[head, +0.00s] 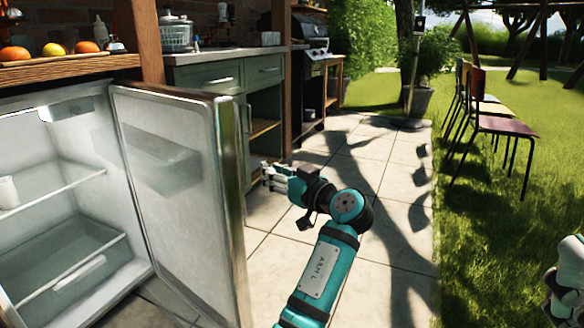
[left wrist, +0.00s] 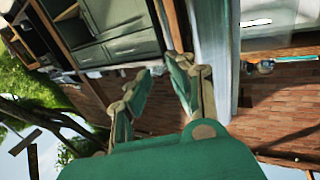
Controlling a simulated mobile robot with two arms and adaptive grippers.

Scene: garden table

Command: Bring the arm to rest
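My left arm (head: 322,270), teal with black joints, reaches up from the bottom of the head view. My left gripper (head: 268,178) is in the air just right of the fridge door (head: 170,180), apart from its edge in the picture. In the left wrist view the two fingers of the left gripper (left wrist: 160,80) stand apart with nothing between them. A teal and white part of my right arm (head: 566,285) shows at the right edge of the head view. The right gripper's fingers are not seen.
The fridge (head: 60,250) stands open at left, with a white cup (head: 8,192) on a shelf. Green cabinets (head: 210,78) and a grill (head: 310,45) stand behind. Chairs (head: 505,125) are on the grass. The tiled floor (head: 385,180) right of the gripper is clear.

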